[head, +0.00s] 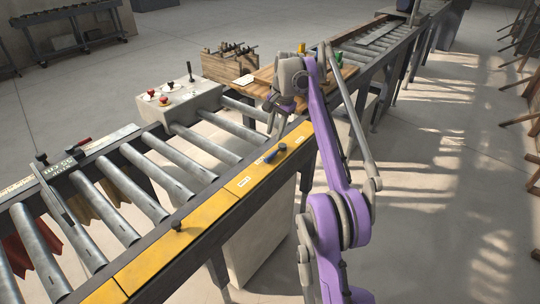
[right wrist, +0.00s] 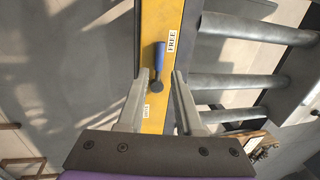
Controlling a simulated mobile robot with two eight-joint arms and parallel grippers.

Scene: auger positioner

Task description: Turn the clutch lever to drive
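The clutch lever (head: 274,153) has a blue handle and a dark round pivot and sits on the yellow rail (head: 215,206). In the right wrist view the lever (right wrist: 160,54) points up the picture, beside the FREE label (right wrist: 173,41). A second label, hard to read but apparently DRIVE (right wrist: 146,110), lies below the pivot. My right gripper (head: 277,108) is open and empty, above the far side of the lever. In the right wrist view its fingers (right wrist: 161,74) flank the pivot, with the handle reaching beyond the tips. Contact cannot be made out. My left gripper is not in view.
Metal rollers (head: 205,149) run beside the rail. A control box (head: 180,101) with red buttons stands behind them. A black knob (head: 177,226) sits nearer on the rail. A wooden bench (head: 262,80) stands beyond. Open floor lies right.

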